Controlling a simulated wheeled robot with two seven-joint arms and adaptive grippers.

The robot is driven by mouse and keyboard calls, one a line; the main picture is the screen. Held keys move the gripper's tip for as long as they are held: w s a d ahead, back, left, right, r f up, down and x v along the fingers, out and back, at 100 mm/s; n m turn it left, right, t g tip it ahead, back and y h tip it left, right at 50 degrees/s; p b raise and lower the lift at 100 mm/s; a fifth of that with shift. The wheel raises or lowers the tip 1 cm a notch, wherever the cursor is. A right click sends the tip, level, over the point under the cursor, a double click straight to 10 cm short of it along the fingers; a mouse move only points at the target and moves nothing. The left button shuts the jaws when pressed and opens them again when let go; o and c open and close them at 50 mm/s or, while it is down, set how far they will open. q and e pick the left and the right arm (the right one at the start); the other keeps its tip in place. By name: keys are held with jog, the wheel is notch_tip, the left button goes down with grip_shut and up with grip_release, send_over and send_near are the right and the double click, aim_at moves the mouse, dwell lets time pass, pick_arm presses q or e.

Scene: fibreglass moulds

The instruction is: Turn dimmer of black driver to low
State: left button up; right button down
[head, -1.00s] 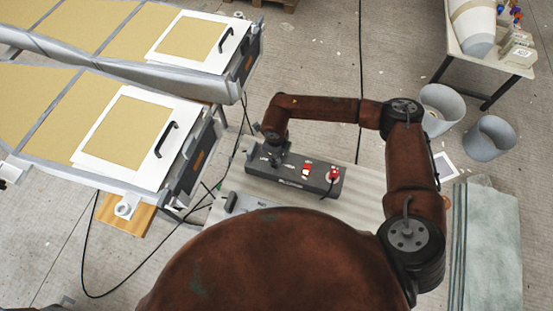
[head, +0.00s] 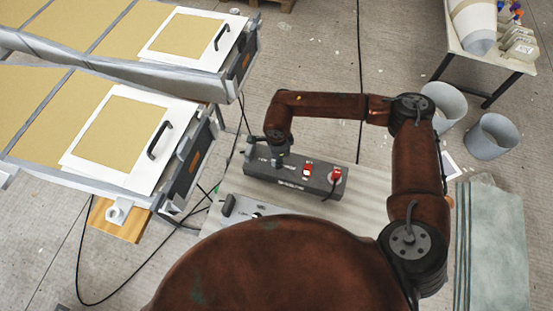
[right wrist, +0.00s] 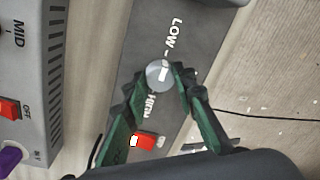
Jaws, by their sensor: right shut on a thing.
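The black driver (head: 310,180) is a long dark box on the pale bench, with a red switch and a red-and-white plug end on its top. My right gripper (head: 279,158) is over its left end and hides the dimmer there. In the right wrist view the dimmer knob (right wrist: 158,76) is a round grey disc with a white mark, between the LOW label (right wrist: 175,36) and the HIGH label (right wrist: 151,106). The green fingers of my right gripper (right wrist: 157,84) are shut on the knob from both sides. My left gripper is not in view.
A grey device (right wrist: 40,75) with a MID label and red switch stands beside the driver. Sand-coloured mould panels (head: 120,135) fill the left. Grey buckets (head: 492,136) stand on the floor at right, and a cable (head: 82,255) lies on the floor.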

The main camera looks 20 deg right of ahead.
dwell(0.5)
jog(key=c, duration=1.6)
grip_release()
jog(key=shift+r, duration=0.1)
notch_tip(320, 180, up, 12)
jog(key=shift+s, duration=0.35)
